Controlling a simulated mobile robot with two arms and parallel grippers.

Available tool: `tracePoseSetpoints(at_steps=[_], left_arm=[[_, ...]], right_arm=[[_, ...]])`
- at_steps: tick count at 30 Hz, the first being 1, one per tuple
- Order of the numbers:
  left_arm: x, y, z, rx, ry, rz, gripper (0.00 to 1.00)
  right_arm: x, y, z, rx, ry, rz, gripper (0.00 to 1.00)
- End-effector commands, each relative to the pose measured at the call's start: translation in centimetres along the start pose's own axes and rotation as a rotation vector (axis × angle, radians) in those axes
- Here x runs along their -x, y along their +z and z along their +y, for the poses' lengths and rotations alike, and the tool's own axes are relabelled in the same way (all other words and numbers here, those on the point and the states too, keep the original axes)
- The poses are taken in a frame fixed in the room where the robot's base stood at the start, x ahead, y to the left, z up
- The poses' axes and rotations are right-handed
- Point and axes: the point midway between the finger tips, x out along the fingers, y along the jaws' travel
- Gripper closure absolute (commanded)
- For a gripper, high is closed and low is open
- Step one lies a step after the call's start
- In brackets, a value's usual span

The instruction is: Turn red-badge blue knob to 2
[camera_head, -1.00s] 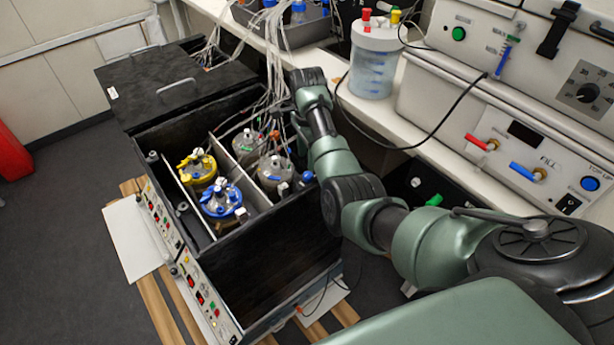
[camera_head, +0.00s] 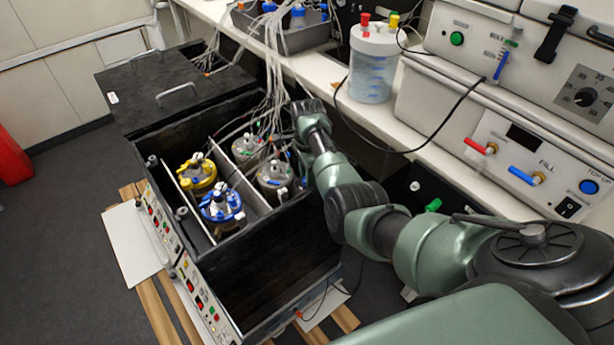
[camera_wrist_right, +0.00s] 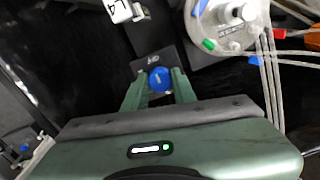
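In the right wrist view, a small round blue knob (camera_wrist_right: 158,79) sits on a dark panel with small pale marks just above it. My right gripper (camera_wrist_right: 159,83) has its two green fingers on either side of this knob, with narrow gaps seeming to show between fingers and knob. I cannot tell whether they touch it. No red badge can be made out. In the head view my right arm reaches over the vessel box, and its forearm hides the gripper and knob. My left gripper is in neither current view.
A grey-lidded vessel (camera_wrist_right: 232,22) with tubes is close to the fingers. A white labelled block (camera_wrist_right: 120,10) is also near. The head view shows a black box (camera_head: 270,235) with several vessels, tube bundles above, and a bench (camera_head: 400,135) with a clear container (camera_head: 371,70).

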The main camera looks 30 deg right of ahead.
Motion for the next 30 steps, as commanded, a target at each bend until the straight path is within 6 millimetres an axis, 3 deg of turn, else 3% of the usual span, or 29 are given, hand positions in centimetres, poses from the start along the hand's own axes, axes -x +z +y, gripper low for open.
tracePoseSetpoints(at_steps=[14,30], left_arm=[[0.8,0.0,0.0,0.001,0.0,-0.001,0.64],[3.7,-0.2,0.0,0.001,0.0,-0.002,0.64]], right_arm=[[0.2,0.0,0.0,0.083,0.001,0.0,1.0],[0.3,-0.1,0.1,0.547,0.002,-0.001,1.0]])
